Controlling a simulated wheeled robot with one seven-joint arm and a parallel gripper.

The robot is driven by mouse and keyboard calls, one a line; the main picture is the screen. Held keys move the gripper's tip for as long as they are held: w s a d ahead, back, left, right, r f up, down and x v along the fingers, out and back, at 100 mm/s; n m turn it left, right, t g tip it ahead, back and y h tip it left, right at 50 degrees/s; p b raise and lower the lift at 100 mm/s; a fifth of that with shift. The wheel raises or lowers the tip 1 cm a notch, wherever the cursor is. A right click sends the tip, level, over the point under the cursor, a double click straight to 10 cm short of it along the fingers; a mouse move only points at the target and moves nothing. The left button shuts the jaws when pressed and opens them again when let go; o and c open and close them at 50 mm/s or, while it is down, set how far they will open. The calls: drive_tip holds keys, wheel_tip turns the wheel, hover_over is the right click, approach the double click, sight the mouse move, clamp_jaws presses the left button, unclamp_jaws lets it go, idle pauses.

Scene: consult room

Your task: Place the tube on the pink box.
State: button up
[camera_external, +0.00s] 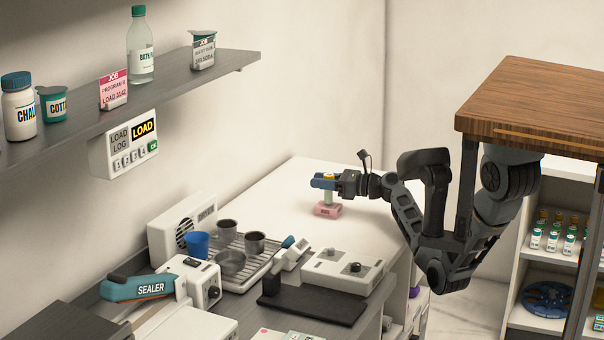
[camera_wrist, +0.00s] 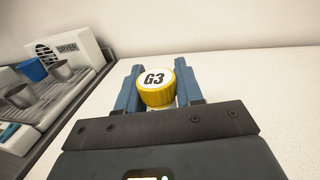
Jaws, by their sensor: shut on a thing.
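The tube has a yellow cap (camera_wrist: 155,84) marked G3 and a pale body (camera_external: 328,197). My gripper (camera_external: 325,183) is shut on the tube near its cap and holds it upright. In the wrist view the blue fingers of my gripper (camera_wrist: 157,88) stand on either side of the cap. The pink box (camera_external: 327,211) lies on the white counter directly below the tube. The tube's lower end is at the top of the box; I cannot tell if they touch. The box is hidden in the wrist view.
The white counter (camera_external: 290,195) around the box is clear. To the left are a dryer (camera_external: 183,230), a rack with metal cups and a blue cup (camera_external: 196,244), and a white device with knobs (camera_external: 342,270). A wall shelf (camera_external: 150,88) holds bottles and cards.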

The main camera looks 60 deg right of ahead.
drive_tip(key=shift+f, duration=0.15)
drive_tip(key=o, duration=1.1)
drive_tip(key=s+d, duration=0.2)
drive_tip(key=s, duration=0.9)
drive_tip(key=shift+s+d, duration=0.2)
drive_tip(key=shift+s, duration=0.2)
drive_tip(key=shift+r, duration=0.2)
